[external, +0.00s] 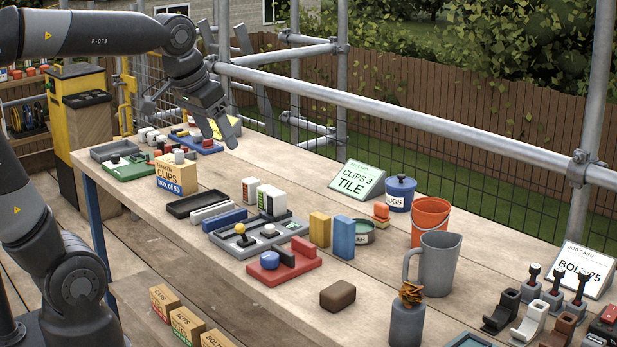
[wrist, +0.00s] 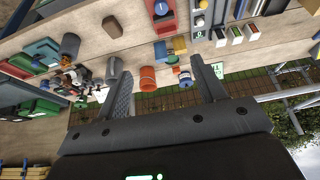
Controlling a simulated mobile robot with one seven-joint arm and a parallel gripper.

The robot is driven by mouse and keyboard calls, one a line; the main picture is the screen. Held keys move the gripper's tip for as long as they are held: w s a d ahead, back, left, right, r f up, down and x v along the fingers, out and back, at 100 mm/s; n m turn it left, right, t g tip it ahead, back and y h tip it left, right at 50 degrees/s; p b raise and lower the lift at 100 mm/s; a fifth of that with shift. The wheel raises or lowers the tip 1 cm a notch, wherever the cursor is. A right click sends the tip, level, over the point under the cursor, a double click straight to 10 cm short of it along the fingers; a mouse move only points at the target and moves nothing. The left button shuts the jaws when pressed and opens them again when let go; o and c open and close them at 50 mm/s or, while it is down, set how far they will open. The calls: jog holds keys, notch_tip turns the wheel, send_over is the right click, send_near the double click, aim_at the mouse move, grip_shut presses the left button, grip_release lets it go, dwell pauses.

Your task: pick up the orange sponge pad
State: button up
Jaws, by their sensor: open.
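A small orange pad (external: 381,211), which looks like the sponge pad, lies on the bench between the blue lidded pot (external: 399,194) and the orange bucket (external: 430,218). It seems to be in two layers or two stacked pieces. In the wrist view a small orange piece (wrist: 173,59) shows between the fingers, far off. My gripper (external: 216,130) is at the far left end of the bench, well away from the pad, above small parts there. In the wrist view my gripper (wrist: 162,67) has its fingers wide apart with nothing between them.
A scaffold rail (external: 400,122) runs behind the bench. Bare wood shows left of the card.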

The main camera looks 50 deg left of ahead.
jog(key=w+r, duration=0.3)
jog(key=w, duration=0.6)
jog(key=g, duration=0.5)
send_over(382, 204)
notch_tip(382, 204, down, 27)
jog(key=shift+f, duration=4.05)
jog(key=shift+c, duration=0.4)
